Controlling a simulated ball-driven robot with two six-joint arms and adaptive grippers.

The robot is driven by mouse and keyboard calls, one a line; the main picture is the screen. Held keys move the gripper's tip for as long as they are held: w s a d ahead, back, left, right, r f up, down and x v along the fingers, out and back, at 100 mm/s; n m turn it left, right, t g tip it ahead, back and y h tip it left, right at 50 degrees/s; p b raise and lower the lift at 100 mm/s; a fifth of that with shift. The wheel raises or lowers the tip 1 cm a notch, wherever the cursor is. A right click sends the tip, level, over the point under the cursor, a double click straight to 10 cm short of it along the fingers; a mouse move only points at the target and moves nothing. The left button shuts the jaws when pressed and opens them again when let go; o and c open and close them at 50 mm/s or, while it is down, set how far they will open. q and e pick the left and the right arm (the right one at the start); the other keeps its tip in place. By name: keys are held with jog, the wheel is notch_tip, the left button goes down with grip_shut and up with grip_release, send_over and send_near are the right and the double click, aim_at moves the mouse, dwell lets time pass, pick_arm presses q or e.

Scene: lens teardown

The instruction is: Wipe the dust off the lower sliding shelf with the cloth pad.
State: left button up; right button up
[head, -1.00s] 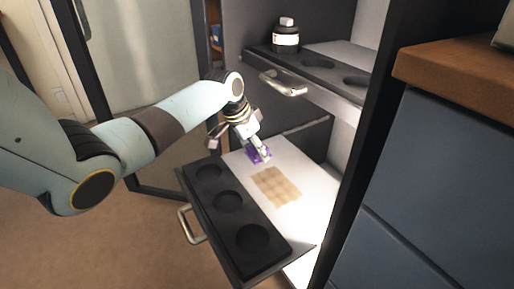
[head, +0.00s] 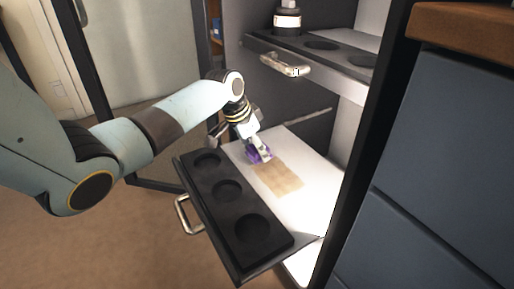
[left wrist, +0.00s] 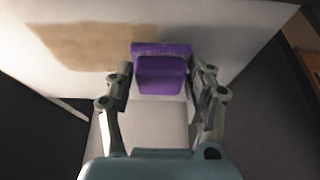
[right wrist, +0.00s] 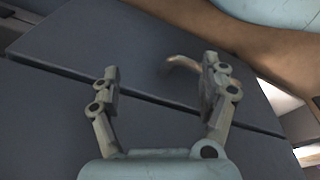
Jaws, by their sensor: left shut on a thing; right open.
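The lower sliding shelf (head: 310,205) is pulled out, with a white surface and a black strip with three round recesses at its front. A tan dust patch (head: 278,179) lies on the white part; it also shows in the left wrist view (left wrist: 85,45). My left gripper (head: 258,153) is shut on the purple cloth pad (left wrist: 162,70), held at the far left edge of the dust patch. I cannot tell whether the pad touches the shelf. My right gripper (right wrist: 160,85) is open and empty in the right wrist view, over blue-grey drawer fronts.
The upper shelf (head: 330,68) with a metal handle (head: 285,66) stands above, holding a dark jar with a white label (head: 287,22). A dark cabinet post and blue-grey drawers (head: 440,170) with a wooden top (head: 465,28) bound the right. The lower shelf's handle (head: 187,215) sticks out front.

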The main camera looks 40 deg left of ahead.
pick_arm(q)
jog(key=shift+f+b, duration=0.45)
jog(key=shift+f, duration=0.55)
dwell(0.3)
